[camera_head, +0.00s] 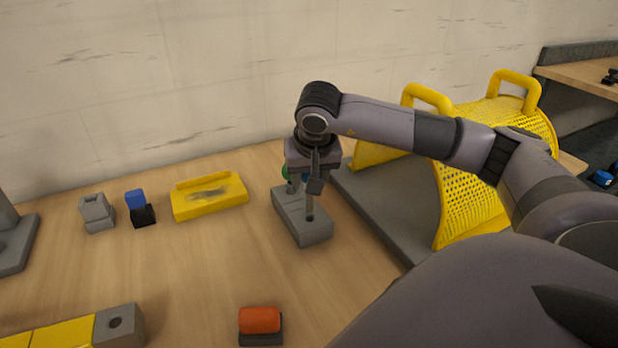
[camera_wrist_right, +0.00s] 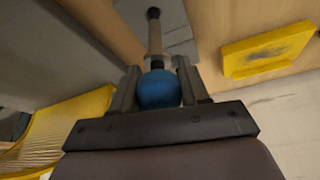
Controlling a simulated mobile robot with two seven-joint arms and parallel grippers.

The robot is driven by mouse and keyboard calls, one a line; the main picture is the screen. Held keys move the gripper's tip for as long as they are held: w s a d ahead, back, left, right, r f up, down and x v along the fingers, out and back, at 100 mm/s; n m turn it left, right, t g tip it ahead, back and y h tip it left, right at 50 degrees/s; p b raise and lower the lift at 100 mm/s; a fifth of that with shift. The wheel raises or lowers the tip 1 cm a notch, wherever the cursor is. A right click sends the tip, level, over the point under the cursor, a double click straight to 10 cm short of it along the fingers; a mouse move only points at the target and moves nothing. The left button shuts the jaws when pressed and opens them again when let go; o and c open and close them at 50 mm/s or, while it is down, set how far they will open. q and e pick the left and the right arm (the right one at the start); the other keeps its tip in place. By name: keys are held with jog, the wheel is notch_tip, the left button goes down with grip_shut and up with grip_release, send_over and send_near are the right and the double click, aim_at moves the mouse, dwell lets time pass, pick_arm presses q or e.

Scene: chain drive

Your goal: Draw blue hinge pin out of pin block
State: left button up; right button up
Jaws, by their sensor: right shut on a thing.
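The grey pin block (camera_head: 302,232) stands on the table, with a dark hole in its top. A green-headed pin (camera_head: 286,173) shows at its far end, partly behind my right gripper. My right gripper (camera_head: 312,188) points down above the block. In the right wrist view, its two fingers (camera_wrist_right: 158,88) are shut on the round head of the blue hinge pin (camera_wrist_right: 158,92). The pin's grey shaft runs from the head toward the block. Its lower end lines up with the hole; I cannot tell whether it is still inside. My left gripper is not in view.
A yellow tray (camera_head: 209,203) lies left of the block. A grey bracket (camera_head: 97,213), a blue-topped part (camera_head: 136,203) and an orange-topped part (camera_head: 260,322) stand around. A yellow mesh guard (camera_head: 480,170) over a grey base (camera_head: 375,215) is close on the right.

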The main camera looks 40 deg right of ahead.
jog(key=shift+r+p, duration=0.5)
jog(key=shift+r, duration=0.3)
jog(key=shift+r+p, duration=1)
jog(key=shift+r, duration=0.35)
jog(key=shift+a, duration=0.15)
